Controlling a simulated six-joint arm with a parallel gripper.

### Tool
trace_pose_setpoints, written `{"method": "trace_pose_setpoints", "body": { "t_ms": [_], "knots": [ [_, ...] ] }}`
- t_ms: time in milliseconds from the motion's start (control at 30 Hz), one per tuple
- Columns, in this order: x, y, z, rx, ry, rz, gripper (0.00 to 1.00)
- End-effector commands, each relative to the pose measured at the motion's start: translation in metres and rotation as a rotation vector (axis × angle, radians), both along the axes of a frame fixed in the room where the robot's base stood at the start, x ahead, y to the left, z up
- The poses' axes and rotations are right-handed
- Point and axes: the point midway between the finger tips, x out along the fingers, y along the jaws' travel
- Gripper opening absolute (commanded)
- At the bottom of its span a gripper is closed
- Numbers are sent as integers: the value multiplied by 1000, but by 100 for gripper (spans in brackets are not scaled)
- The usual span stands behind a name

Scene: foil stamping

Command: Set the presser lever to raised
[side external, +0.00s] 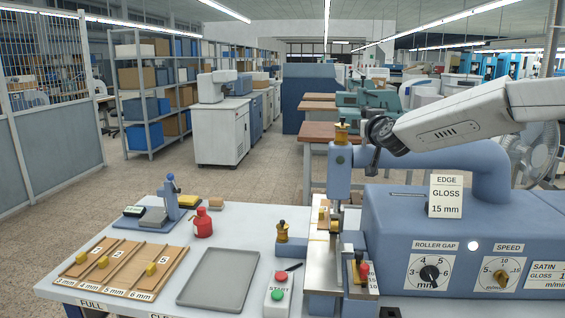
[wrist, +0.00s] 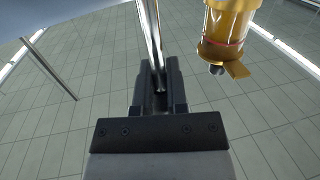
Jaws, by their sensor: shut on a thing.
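My gripper (side external: 373,158) is at the upper left of the blue machine (side external: 450,225), just right of its upright blue column (side external: 340,175). In the wrist view my gripper (wrist: 157,90) is shut on a shiny metal rod (wrist: 148,35), which I take to be the presser lever. The rod runs up from between the dark fingers to the top of the picture. In the side view the lever is hidden or too small to make out, so its setting cannot be told. A brass-coloured oiler-like fitting (side external: 341,133) tops the column and shows close by in the wrist view (wrist: 228,30).
The sign card (side external: 446,197) stands on the machine, below my arm. The roller gap dial (side external: 430,274) and speed dial (side external: 502,278) are on its front. On the table are a grey tray (side external: 218,277), a wooden slotted board (side external: 120,268), a red bottle (side external: 202,223) and a start box (side external: 279,292).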

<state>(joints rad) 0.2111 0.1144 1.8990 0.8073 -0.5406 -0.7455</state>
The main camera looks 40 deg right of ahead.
Motion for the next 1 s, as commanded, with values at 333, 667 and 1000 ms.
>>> {"method": "trace_pose_setpoints", "body": {
  "t_ms": [333,667,1000],
  "knots": [
    [5,-5,7,55,49,-2,0],
    [6,-6,7,72,66,-2,0],
    [6,-7,7,71,66,-1,26]
  ]
}}
